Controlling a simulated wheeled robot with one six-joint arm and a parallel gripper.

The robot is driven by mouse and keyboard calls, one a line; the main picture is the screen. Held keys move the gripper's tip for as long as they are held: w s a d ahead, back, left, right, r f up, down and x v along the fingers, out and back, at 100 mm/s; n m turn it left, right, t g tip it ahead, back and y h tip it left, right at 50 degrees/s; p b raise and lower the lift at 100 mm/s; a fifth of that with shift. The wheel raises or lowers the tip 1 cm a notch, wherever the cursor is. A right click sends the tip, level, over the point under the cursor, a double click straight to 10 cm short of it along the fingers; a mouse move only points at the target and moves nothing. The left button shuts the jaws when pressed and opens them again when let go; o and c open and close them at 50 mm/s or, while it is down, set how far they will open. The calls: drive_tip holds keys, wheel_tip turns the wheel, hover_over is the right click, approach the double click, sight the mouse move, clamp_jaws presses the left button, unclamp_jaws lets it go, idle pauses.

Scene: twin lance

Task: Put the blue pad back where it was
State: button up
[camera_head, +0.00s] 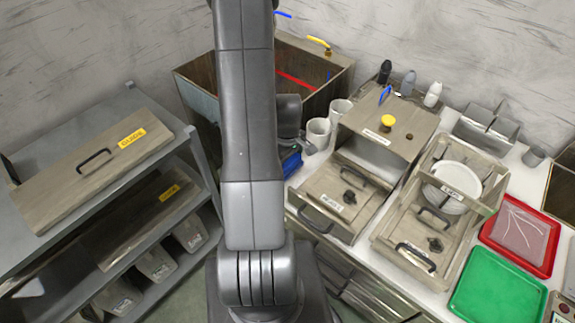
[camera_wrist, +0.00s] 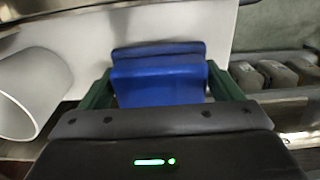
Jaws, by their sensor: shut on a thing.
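The blue pad (camera_wrist: 158,84) sits between the two dark green fingers of my gripper (camera_wrist: 160,74) in the wrist view. The fingers are shut on its left and right sides. It looks like a thick blue block with a darker upper edge. In the head view, the blue pad (camera_head: 291,163) shows only in part, just right of my arm, at the left back edge of the white counter. My arm hides the rest of it and most of the gripper. I cannot tell whether the pad touches the counter.
White cups (camera_head: 318,133) stand close right of the pad; one cup (camera_wrist: 32,92) is near the gripper at left in the wrist view. An open wooden sink-like bin (camera_head: 335,66) is behind. Lidded metal pans (camera_head: 340,200) crowd the counter (camera_head: 365,245). A grey shelf (camera_head: 75,125) stands left.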

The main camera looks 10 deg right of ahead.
drive_tip(key=shift+f, duration=1)
drive_tip(key=shift+f, duration=0.15)
drive_tip(key=o, duration=0.9)
drive_tip(key=shift+c, duration=0.2)
wheel_tip(320, 180, up, 12)
drive_tip(key=shift+r+b, duration=0.2)
drive_tip(key=shift+b, duration=0.45)
drive_tip(key=shift+f, duration=0.15)
